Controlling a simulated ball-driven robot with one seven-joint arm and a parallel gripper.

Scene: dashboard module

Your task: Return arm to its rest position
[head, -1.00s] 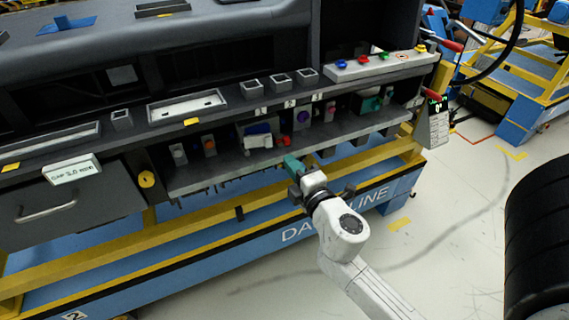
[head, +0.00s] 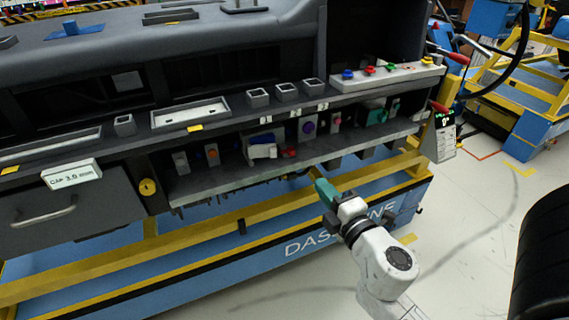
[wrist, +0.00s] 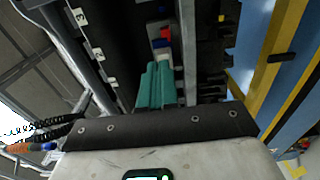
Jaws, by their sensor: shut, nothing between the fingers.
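My gripper (head: 322,188) has teal fingers, and they are closed together with nothing between them. In the head view it is in front of and below the edge of the dashboard's lower shelf (head: 340,146), over the yellow and blue frame. My white arm comes up from the bottom right of that view. In the wrist view the teal fingers (wrist: 158,86) lie side by side and point toward the shelf with its parts. Whether they touch anything there is hard to tell, but in the head view they look clear of the shelf.
Several switches and connectors stand on the lower shelf, among them a white and blue part (head: 263,148) and a red one (head: 289,152). A yellow rail (head: 232,221) runs below. A black ribbed wheel (head: 545,250) stands at the right. The pale floor (head: 470,240) between is free.

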